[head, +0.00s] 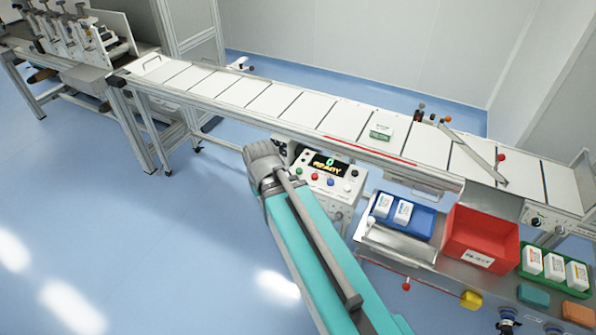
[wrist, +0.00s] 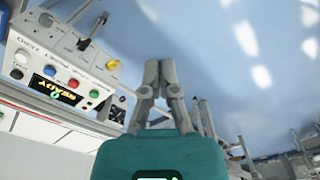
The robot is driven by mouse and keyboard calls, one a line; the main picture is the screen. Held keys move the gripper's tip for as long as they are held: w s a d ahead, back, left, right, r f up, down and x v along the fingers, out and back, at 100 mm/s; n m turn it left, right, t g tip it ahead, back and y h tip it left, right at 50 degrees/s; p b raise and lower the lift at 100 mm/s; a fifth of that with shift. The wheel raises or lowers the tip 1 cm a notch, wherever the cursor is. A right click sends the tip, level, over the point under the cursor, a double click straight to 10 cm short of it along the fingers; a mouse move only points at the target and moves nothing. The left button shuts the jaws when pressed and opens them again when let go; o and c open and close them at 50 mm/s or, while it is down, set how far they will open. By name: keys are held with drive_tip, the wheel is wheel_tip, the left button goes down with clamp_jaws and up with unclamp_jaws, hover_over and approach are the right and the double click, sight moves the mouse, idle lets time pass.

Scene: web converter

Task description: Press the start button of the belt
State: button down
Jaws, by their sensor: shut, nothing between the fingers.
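The belt's control box (head: 322,188) stands below the conveyor's near edge, with a lit display (head: 328,165) reading READY and 0. In the wrist view the box (wrist: 45,55) is at the left, upside down, with a row of white, blue (wrist: 50,70), red (wrist: 73,83) and green (wrist: 94,94) buttons. The button labels are too small to read surely, so I cannot confirm which says start. My gripper (wrist: 158,65) is shut and empty, apart from the green button. In the head view, my wrist is just left of the box and hides its left end.
The conveyor (head: 260,100) runs along the back, carrying a green-and-white pack (head: 381,134). Right of the box are a blue bin (head: 425,224) with white packs, a red bin (head: 480,235) and a green tray (head: 555,285). Open blue floor (head: 120,190) lies to the left.

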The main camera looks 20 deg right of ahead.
drive_tip(key=w+d+f+m+t+y+b, duration=0.1)
drive_tip(key=w+d+f+t+b, duration=0.15)
drive_tip(key=w+d+b, duration=0.35)
drive_tip(key=w+d+f+m+t+y+b, duration=0.15)
drive_tip(key=w+d+f, duration=0.25)
drive_tip(key=w, duration=0.5)
drive_tip(key=m+t+b, duration=0.4)
drive_tip(key=t+b, duration=0.1)
hover_over(300, 171)
drive_tip(key=shift+w+f+h, duration=0.15)
drive_tip(key=shift+f+h, duration=0.1)
drive_tip(key=shift+h, duration=0.1)
drive_tip(key=shift+f, duration=0.15)
wheel_tip(300, 171, down, 8)
drive_tip(key=b, duration=0.8)
drive_tip(key=shift+f, duration=0.25)
drive_tip(key=shift+b, duration=0.3)
